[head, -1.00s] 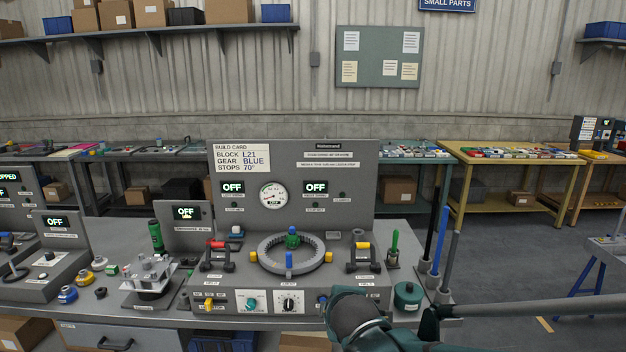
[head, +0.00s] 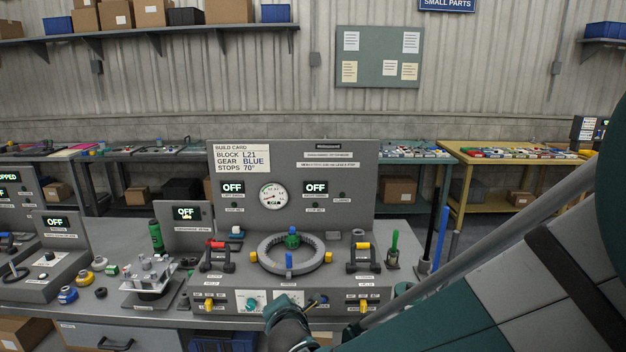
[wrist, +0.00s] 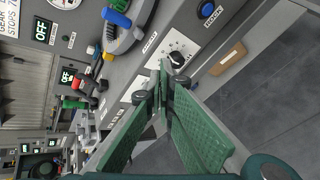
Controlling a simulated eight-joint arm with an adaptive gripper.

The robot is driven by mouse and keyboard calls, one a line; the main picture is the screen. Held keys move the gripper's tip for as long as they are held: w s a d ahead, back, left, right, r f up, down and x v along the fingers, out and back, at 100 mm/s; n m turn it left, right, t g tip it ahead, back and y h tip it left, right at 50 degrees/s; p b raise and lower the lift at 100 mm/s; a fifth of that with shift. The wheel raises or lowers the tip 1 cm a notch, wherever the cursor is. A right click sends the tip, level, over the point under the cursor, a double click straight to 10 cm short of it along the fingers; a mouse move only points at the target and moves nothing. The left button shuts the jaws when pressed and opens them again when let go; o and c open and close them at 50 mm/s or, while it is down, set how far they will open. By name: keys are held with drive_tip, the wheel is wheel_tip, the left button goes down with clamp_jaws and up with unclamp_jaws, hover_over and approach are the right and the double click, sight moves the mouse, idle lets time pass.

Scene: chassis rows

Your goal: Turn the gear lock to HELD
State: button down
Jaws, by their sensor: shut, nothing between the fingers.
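My gripper (head: 284,302) is at the front panel of the middle chassis, in front of the black dial's place. In the wrist view its green fingers (wrist: 163,82) are shut with nothing between them. Their tips are close to the black dial (wrist: 177,59) on its white plate; I cannot tell whether they touch. The teal knob (head: 252,304) is left of the gripper in the head view. Yellow switches sit on the panel at left (head: 209,304) and right (head: 363,303). The lettering is too small to tell which control is the gear lock or where HELD is.
Above the panel are a grey ring (head: 268,255) with a blue peg (head: 289,261), a red-handled clamp (head: 217,246) and a yellow-handled clamp (head: 363,247). A blue button (wrist: 207,10) is beside the dial. Open floor (wrist: 262,100) lies before the bench.

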sight(248, 309)
drive_tip(key=a+f+n+t+y, duration=0.1)
drive_tip(key=a+f+n, duration=0.4)
drive_tip(key=a, duration=0.6)
drive_tip(key=shift+a+f+n+y, duration=0.25)
drive_tip(key=shift+n+y, duration=0.15)
drive_tip(key=shift+n, duration=0.5)
drive_tip(key=shift+r, duration=0.1)
drive_tip(key=shift+w, duration=0.15)
drive_tip(key=shift+w, duration=3.4)
drive_tip(key=shift+f, duration=0.2)
